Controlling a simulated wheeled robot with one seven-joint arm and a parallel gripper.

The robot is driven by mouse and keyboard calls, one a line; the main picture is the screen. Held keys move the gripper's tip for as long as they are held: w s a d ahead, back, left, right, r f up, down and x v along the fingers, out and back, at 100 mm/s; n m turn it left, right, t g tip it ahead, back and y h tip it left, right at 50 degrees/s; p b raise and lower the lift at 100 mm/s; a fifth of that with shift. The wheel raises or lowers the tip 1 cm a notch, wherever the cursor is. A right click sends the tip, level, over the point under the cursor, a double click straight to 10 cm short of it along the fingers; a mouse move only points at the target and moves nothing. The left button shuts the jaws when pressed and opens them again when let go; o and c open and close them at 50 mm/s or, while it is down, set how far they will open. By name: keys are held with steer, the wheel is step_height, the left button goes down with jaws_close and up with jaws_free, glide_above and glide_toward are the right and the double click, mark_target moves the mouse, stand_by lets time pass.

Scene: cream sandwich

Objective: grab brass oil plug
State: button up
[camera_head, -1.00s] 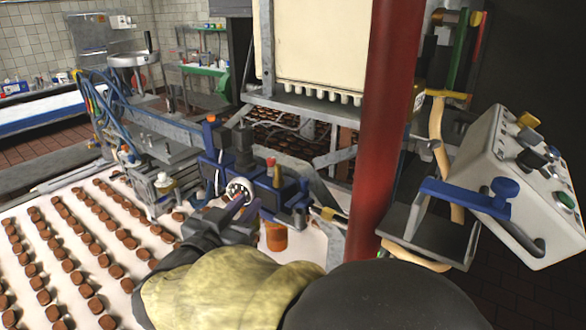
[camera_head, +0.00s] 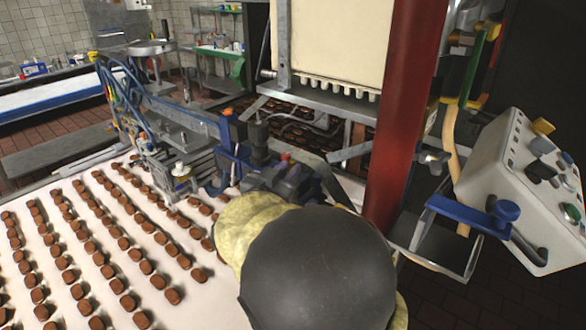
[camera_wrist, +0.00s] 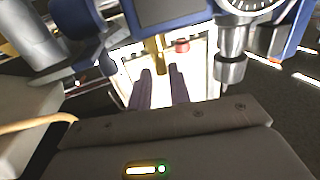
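In the wrist view, a small brass-coloured upright piece (camera_wrist: 159,54), which looks like the brass oil plug, hangs below the blue machine body (camera_wrist: 180,12). The two dark fingers of my gripper (camera_wrist: 160,72) point toward it. In the head view my own arm covers the fingers, and I cannot make out the plug.
A round gauge (camera_wrist: 244,3) and a metal cylinder (camera_wrist: 230,70) are right of the fingers. A small red part (camera_wrist: 182,46) is beside the brass piece. In the head view, a red post (camera_head: 405,110) and a control box (camera_head: 525,180) stand right; chocolates cover the white belt (camera_head: 215,303).

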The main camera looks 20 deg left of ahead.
mark_target(291, 164)
steer(key=w+p, duration=0.2)
steer(key=w, duration=0.1)
steer(key=w+p, duration=0.1)
steer(key=shift+w+d+r, duration=0.2)
steer(key=shift+w+r, duration=0.15)
steer(key=shift+w+f, duration=0.15)
steer(key=shift+w, duration=0.15)
jaws_close()
